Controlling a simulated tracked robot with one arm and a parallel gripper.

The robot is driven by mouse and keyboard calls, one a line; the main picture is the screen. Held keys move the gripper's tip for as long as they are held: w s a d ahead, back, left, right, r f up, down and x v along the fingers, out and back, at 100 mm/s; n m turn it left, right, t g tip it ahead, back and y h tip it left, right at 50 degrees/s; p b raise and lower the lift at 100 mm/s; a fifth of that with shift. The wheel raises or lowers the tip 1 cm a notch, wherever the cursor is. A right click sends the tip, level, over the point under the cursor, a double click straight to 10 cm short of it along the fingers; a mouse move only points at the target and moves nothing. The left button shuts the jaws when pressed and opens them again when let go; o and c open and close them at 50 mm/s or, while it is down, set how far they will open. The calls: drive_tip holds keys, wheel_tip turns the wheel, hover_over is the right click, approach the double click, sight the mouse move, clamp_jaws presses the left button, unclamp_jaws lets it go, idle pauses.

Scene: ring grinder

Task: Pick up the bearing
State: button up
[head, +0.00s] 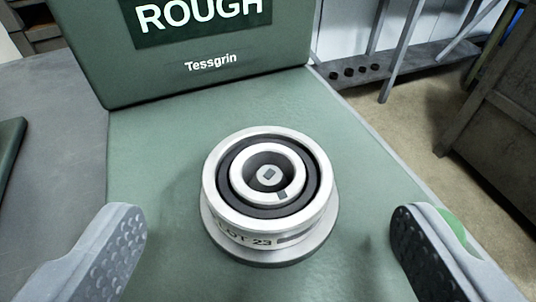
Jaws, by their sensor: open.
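The bearing (268,140) is a round silver ring set with a dark inner band and a lighter inner ring. It sits upright on the green surface, on or as part of a wider silver base (268,257). Lettering that ends in "OT 23" shows on its front side. A small square shows in its middle. My gripper (267,235) is open and empty. Its two grey, studded fingers stand left and right of the bearing, apart from it and nearer to the camera.
A green panel (212,85) marked "ROUGH" and "Tessgrin" rises behind the bearing. The green top (160,165) is clear around the bearing. A grey surface (55,160) lies left. A dark cabinet (495,130) and a metal frame stand beyond the right edge.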

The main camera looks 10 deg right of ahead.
sight(268, 202)
drive_tip(key=x, duration=0.2)
drive_tip(key=b+x, duration=0.1)
drive_tip(key=x, duration=0.1)
drive_tip(key=shift+s+f, duration=0.1)
drive_tip(key=shift+f, duration=0.15)
drive_tip(key=shift+w, duration=0.45)
drive_tip(key=c, duration=1.3)
drive_tip(key=shift+r, duration=0.1)
drive_tip(key=shift+c, duration=0.2)
